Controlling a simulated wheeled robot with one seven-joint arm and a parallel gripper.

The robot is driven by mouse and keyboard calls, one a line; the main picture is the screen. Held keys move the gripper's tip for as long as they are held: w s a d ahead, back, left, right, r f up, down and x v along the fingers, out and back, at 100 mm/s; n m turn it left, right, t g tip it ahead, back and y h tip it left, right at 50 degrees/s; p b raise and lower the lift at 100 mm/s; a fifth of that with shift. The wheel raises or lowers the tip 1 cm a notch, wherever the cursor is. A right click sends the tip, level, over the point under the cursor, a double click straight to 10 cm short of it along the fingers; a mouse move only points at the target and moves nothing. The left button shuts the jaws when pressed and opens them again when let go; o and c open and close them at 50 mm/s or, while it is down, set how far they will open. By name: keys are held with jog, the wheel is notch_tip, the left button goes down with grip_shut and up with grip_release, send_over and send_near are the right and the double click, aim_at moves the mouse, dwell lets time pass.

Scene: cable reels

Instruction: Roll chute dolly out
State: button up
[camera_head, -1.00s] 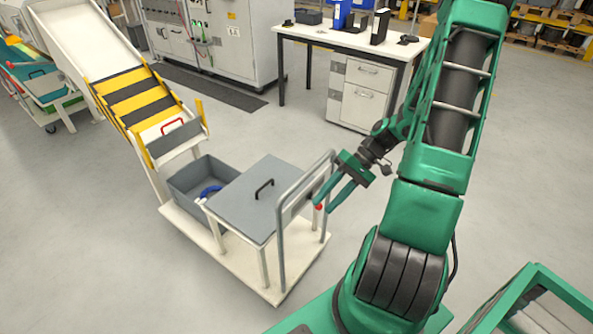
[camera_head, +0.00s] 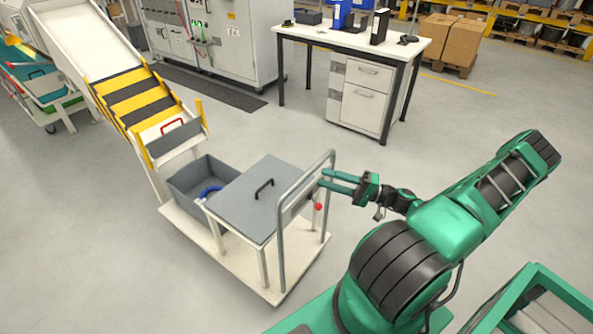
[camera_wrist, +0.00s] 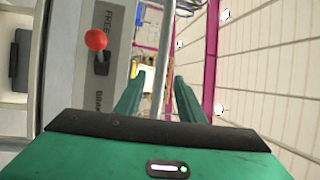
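The chute dolly is a white low platform (camera_head: 235,262) with a grey-topped box stand (camera_head: 262,196), a grey bin (camera_head: 190,180) and a grey tubular push rail (camera_head: 283,245). It stands at the foot of the chute (camera_head: 105,45). A red-knobbed lever (camera_head: 318,206) is on the rail side; in the wrist view its red knob (camera_wrist: 96,39) leans toward the word FREE on a grey plate. My gripper (camera_head: 323,180) is at the upright of the rail. Its fingers (camera_wrist: 160,98) are apart, with the grey rail tube (camera_wrist: 160,75) showing between them; contact is not visible.
A blue coiled item (camera_head: 209,192) lies in the bin. A white workbench (camera_head: 350,42) with drawers stands behind, and a grey cabinet (camera_head: 205,40) at the back. A cart (camera_head: 48,100) is at far left. Floor right of the dolly is open toward the bench.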

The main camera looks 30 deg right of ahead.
jog(key=x, duration=1)
jog(key=shift+w+a+r, duration=0.15)
jog(key=shift+w+a, duration=0.05)
jog(key=shift+w, duration=0.1)
grip_shut()
